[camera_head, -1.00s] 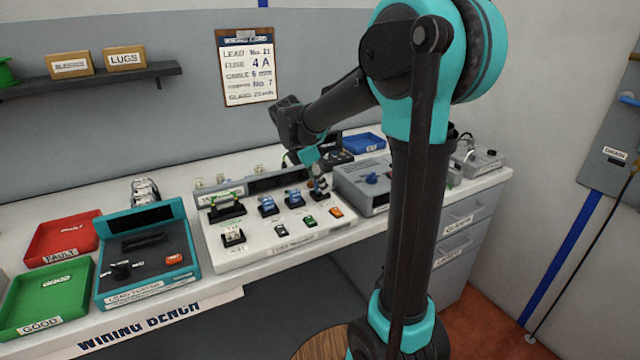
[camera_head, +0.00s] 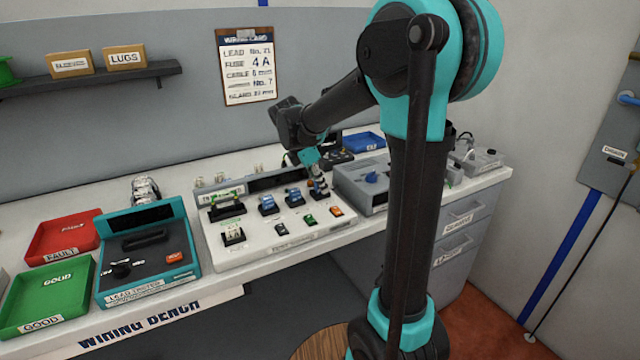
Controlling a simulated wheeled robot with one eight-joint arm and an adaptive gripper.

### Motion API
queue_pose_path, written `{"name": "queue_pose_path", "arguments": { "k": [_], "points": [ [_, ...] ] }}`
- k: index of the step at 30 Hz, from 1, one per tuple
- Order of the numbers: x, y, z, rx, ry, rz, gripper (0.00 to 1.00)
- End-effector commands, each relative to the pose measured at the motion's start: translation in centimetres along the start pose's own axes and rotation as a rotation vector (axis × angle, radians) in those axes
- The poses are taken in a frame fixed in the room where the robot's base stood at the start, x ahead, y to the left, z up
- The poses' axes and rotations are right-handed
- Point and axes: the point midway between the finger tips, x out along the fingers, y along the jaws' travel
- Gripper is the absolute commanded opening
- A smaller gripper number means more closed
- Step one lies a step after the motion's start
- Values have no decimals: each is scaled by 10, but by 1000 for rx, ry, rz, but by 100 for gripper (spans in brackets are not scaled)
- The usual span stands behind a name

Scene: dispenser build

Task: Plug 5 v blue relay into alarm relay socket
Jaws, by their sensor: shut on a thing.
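My gripper (camera_head: 318,188) points down over the right end of the back row of sockets on the white relay panel (camera_head: 250,252). Two blue relays, one at the middle left (camera_head: 268,203) and one nearer my gripper (camera_head: 294,197), sit in black sockets to the left of my gripper. Socket labels are not readable.
A green-topped part (camera_head: 227,208) and a pale part (camera_head: 233,234) sit at the panel's left. The teal lead tester (camera_head: 150,290), red tray (camera_head: 40,255) and green tray (camera_head: 20,318) lie left.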

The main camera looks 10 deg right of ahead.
Motion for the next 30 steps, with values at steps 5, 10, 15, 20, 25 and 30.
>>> {"name": "queue_pose_path", "arguments": {
  "k": [5, 10, 15, 20, 25, 30],
  "points": [
    [3, -2, -3, 1, 7, -2, 21],
    [3, -2, -3, 1, 8, -2, 42],
    [2, -2, -3, 0, 7, -2, 44],
    [2, -2, -2, 0, 6, -1, 48],
    [2, -1, -2, 0, 5, -1, 65],
    [2, -1, -2, 0, 4, -1, 65]
  ]
}}
